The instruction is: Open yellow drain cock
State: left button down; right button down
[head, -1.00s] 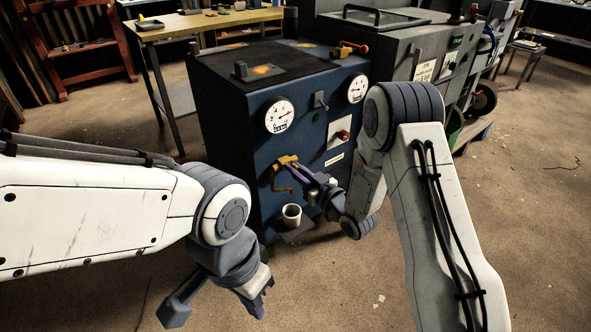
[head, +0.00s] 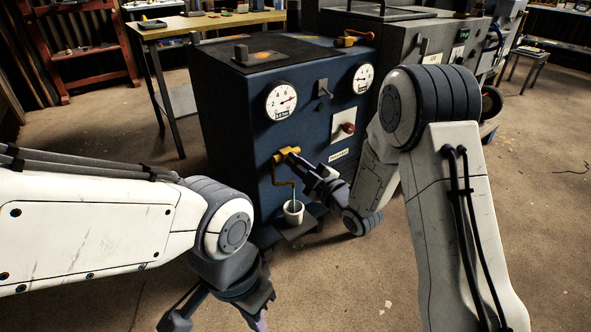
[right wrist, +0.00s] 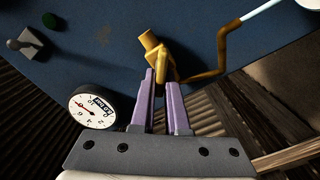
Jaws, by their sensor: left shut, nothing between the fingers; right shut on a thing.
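The yellow drain cock (head: 281,158) sticks out of the front of the blue machine, with a bent spout pipe (head: 276,178) below it. My right gripper (head: 304,163) is at the cock, shut on its handle; in the right wrist view the purple fingers (right wrist: 160,80) are either side of the yellow handle (right wrist: 150,40). A pale blue stream (right wrist: 262,9) runs from the spout's end, down into a white cup (head: 293,213) in the head view. My left gripper (head: 262,319) is shut and empty at the bottom, partly out of the picture.
The blue machine (head: 235,150) carries two round gauges (head: 281,101), a grey lever (head: 322,88) and a red knob (head: 348,128). The cup stands on a small dark ledge (head: 300,229). A grey machine (head: 420,40) stands behind. Floor in front is clear.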

jog(key=n+b, duration=0.2)
jog(key=f+n+b, duration=0.1)
jog(key=n+b, duration=0.2)
jog(key=shift+s+a, duration=0.1)
jog(key=shift+n+b, duration=1.2)
jog(key=shift+b, duration=0.05)
jog(key=c, duration=0.9)
grip_release()
